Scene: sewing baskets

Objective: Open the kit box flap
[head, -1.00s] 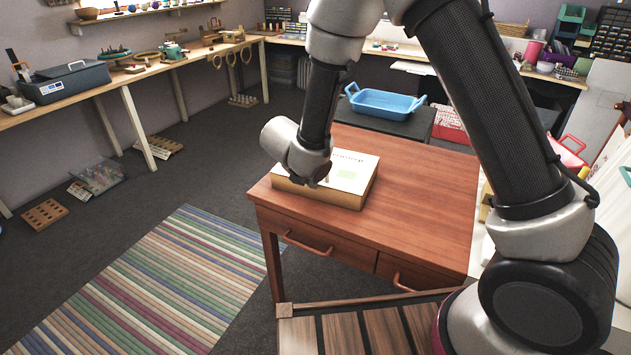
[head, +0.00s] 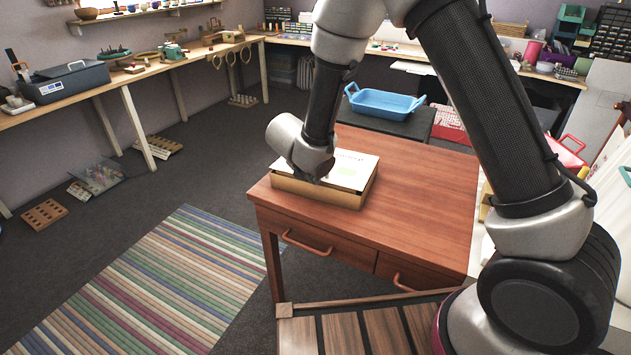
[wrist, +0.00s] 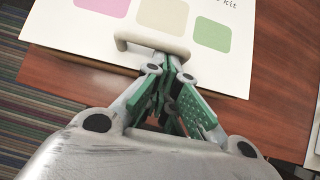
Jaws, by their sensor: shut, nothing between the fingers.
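The kit box (head: 325,194) sits on the wooden desk, cream-coloured with a white printed top flap (head: 352,168). In the wrist view, the flap (wrist: 85,37) shows pink, beige and green squares and part of the word "kit". A pale bar-shaped handle (wrist: 150,42) stands at its near edge. My gripper (wrist: 171,62) has green pads and is shut and empty, its tips close to the handle; contact is unclear. In the head view, my wrist hides the fingers and the box's left part. The flap looks nearly flat; a slight lift cannot be ruled out.
The reddish wooden desk (head: 430,200) is clear to the right of the box. A blue tray (head: 385,102) stands on a dark surface behind it. A striped rug (head: 160,285) lies on the floor at the left.

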